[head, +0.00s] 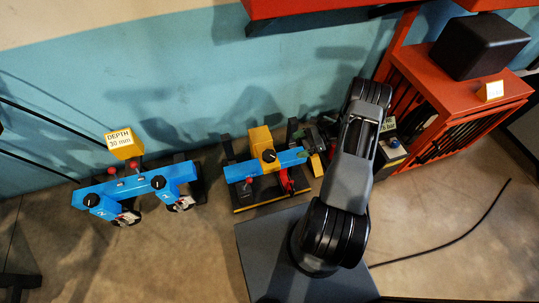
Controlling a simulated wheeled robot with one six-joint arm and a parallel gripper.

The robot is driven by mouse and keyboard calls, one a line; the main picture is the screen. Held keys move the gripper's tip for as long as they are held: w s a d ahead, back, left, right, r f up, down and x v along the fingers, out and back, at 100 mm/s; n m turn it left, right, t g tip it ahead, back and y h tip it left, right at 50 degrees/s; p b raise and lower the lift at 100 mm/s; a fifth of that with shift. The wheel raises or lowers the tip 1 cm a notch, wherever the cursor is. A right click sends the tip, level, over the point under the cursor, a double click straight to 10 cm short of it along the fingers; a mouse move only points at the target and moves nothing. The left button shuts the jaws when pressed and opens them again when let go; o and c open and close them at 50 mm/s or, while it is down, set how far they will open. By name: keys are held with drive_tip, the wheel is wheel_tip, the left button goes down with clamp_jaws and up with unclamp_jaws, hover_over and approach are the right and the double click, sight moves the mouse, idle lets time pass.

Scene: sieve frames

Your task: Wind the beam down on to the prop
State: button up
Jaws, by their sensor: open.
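A blue beam (264,165) lies across a dark stand near the middle of the head view. A yellow block (260,139) with a black knob (268,156) stands at its middle. My gripper (317,147) is just right of the beam's right end, small and partly hidden by my arm. It is open, and I see nothing held in it.
At left, another blue beam (128,186) carries black knobs and clamps, with a yellow "DEPTH 30 mm" sign (123,145) behind. An orange shelf (454,88) with a black box (478,47) stands at right. A cable (452,244) lies on the otherwise clear right floor.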

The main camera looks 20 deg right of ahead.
sight(271, 154)
drive_tip(key=b+x, duration=0.2)
drive_tip(key=x, duration=1.1)
drive_tip(key=shift+a+f, duration=0.3)
drive_tip(key=c, duration=0.9)
drive_tip(key=shift+w+f+n+g+b, duration=0.15)
drive_tip(key=shift+f+n+g+b, duration=0.1)
drive_tip(key=shift+n+g+b, duration=0.7)
drive_tip(key=shift+r+n+g+b, duration=0.3)
drive_tip(key=shift+n+g+b, duration=0.1)
drive_tip(key=shift+g, duration=0.25)
